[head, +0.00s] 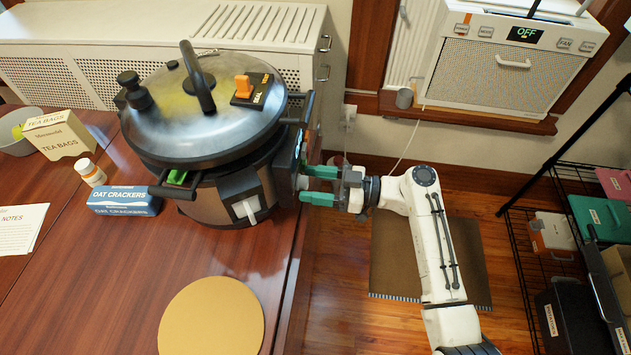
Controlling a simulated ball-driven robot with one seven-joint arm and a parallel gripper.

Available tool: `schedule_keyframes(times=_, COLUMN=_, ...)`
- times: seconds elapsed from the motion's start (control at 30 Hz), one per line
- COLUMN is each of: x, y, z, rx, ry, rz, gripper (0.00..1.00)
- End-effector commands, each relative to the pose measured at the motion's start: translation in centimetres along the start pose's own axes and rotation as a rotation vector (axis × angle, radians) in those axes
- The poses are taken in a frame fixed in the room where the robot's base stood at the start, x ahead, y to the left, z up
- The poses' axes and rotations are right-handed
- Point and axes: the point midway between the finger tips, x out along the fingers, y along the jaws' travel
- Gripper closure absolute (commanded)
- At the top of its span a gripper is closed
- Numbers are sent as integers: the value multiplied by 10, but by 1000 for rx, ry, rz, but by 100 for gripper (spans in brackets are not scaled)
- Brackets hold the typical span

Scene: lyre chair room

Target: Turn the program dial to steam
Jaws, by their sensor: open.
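A large pressure cooker (225,180) with a steel body and shiny domed lid stands on the wooden table near its right edge. A dark control panel (286,168) sits on its right side, seen edge-on. A small pale knob, which looks like the program dial (302,183), sticks out from it. My gripper (311,184) has green fingers pointing left at the panel. It is open, with one finger above the knob and one below. I cannot tell whether they touch it. The panel's labels and the dial's setting are hidden from this angle.
The lid carries an orange switch (242,86) and a black handle (197,78). Left of the cooker are an oat crackers box (123,202), a small bottle (91,173) and a tea bags box (59,136). A round tan mat (212,318) lies in front. A wire shelf (560,190) stands far right.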

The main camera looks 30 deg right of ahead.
Motion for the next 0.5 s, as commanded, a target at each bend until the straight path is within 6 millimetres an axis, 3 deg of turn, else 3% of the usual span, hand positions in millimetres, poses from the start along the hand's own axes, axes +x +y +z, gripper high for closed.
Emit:
schedule_keyframes(times=0.1, x=0, y=0, z=0, rx=0, ry=0, rz=0, gripper=40)
schedule_keyframes(times=0.5, x=0, y=0, z=0, rx=1, ry=0, rz=0, gripper=79)
